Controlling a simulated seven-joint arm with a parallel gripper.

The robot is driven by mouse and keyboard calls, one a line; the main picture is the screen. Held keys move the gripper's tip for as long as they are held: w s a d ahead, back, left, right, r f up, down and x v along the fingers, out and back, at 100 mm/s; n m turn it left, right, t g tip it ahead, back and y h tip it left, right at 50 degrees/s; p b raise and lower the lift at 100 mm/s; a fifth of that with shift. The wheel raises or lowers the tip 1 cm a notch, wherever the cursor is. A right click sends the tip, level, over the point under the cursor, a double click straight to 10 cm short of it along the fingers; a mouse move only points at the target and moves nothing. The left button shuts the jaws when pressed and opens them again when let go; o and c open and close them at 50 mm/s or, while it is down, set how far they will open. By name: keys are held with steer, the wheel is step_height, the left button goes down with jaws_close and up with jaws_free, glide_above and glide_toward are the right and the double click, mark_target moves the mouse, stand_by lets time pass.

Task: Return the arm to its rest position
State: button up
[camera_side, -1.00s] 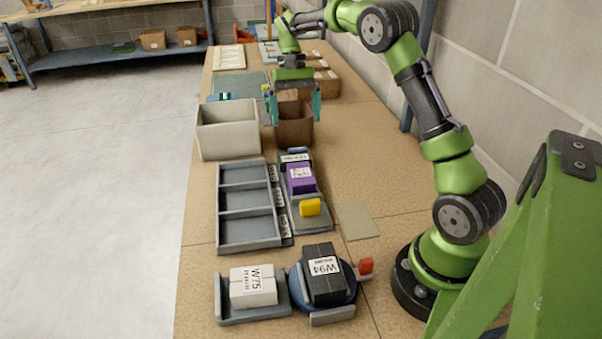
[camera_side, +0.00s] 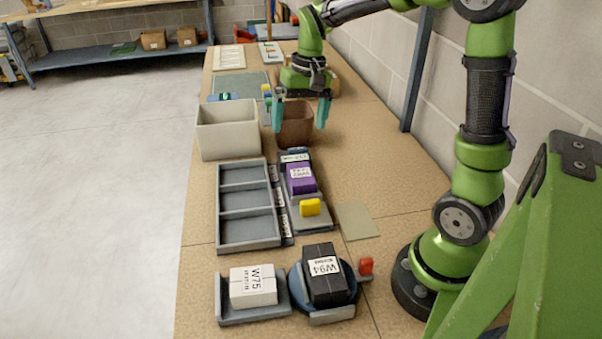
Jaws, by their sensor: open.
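My gripper (camera_side: 300,122) hangs in front of the brown bin (camera_side: 295,135), with its two teal fingers spread apart and pointing down. Nothing shows between the fingers. My arm is green and black; it rises from its base at the right and bends over the back half of the bench. The bin's rim is partly hidden behind the fingers. Whether the fingers touch the bin, I cannot tell.
The bench (camera_side: 380,150) holds a beige bin (camera_side: 227,145), a grey three-slot tray (camera_side: 246,242), a purple box (camera_side: 300,179), a yellow block (camera_side: 310,207), a white box W75 (camera_side: 253,286) and a black box W94 (camera_side: 326,285) on a round blue stand. The right middle is clear. A wall stands close on the right.

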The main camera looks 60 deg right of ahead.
steer(key=s+a+r+n+t, duration=0.1)
steer(key=s+a+r+t, duration=0.1)
steer(key=s+a, duration=0.3)
steer(key=s+a+r+n+t, duration=0.2)
steer(key=s+a+r+t, duration=0.1)
steer(key=s, duration=0.5)
steer(key=shift+a+t+y, duration=0.4)
steer(key=shift+a+t, duration=0.2)
steer(key=shift+a, duration=0.8)
